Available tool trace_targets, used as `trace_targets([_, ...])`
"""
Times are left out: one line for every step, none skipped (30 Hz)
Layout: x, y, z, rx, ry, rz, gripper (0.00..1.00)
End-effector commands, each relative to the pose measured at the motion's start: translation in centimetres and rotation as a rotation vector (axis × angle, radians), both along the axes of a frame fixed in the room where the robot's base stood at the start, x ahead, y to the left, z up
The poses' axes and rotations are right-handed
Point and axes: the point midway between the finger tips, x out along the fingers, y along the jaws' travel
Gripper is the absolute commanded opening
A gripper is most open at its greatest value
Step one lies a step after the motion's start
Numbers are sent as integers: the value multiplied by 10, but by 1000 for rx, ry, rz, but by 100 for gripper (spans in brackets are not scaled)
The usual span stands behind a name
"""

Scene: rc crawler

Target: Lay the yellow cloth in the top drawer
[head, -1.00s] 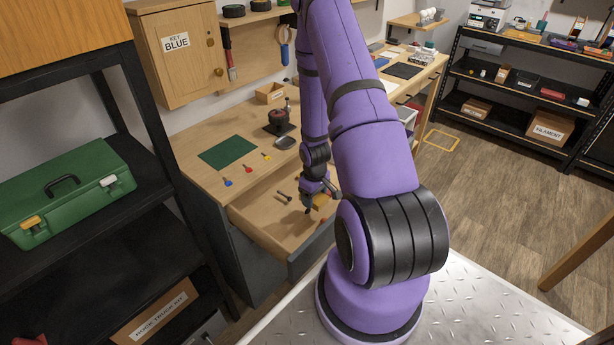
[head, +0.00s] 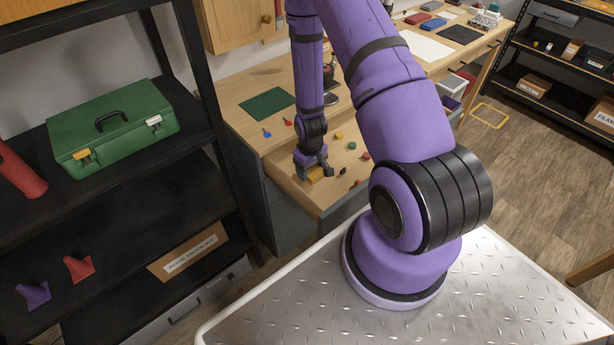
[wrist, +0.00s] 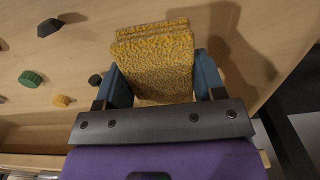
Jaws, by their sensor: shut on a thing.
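My gripper (wrist: 162,80) is shut on the yellow cloth (wrist: 153,58), a folded, rough-textured pad held between two blue fingers in the wrist view. In the head view, my gripper (head: 316,170) is low over the left part of the open top drawer (head: 344,208), with a bit of the cloth (head: 314,174) showing under it. The wooden drawer floor lies below the cloth. I cannot tell whether the cloth touches it.
Small knobs lie in the drawer, including a green one (wrist: 31,78), a yellow one (wrist: 62,100) and a black one (wrist: 50,27). A green mat (head: 267,103) lies on the bench above. A black shelf with a green toolbox (head: 112,125) stands at left.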

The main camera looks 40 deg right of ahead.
Motion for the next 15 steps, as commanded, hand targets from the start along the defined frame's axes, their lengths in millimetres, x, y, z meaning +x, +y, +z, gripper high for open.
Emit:
trace_targets([1, 2, 0, 0, 0, 0, 40])
trace_targets([1, 3, 0, 0, 0, 0, 40])
trace_targets([2, 5, 0, 0, 0, 1, 40])
trace_targets([3, 7, -1, 0, 0, 1, 40])
trace_targets([4, 9, -1, 0, 0, 1, 40])
trace_targets([6, 12, -2, 0, 0, 0, 40])
trace_targets([5, 11, -6, 0, 2, -2, 40])
trace_targets([5, 10, -10, 0, 1, -2, 40])
trace_targets([4, 10, -16, 0, 2, -2, 40])
trace_targets([4, 10, -20, 0, 2, -2, 40])
trace_targets([4, 10, -24, 1, 2, -2, 40])
trace_targets([4, 10, -29, 1, 3, -1, 40])
trace_targets([4, 10, -32, 0, 2, -1, 40])
trace_targets([5, 10, -34, 0, 1, -1, 40])
trace_targets([5, 10, -36, 0, 0, -1, 40])
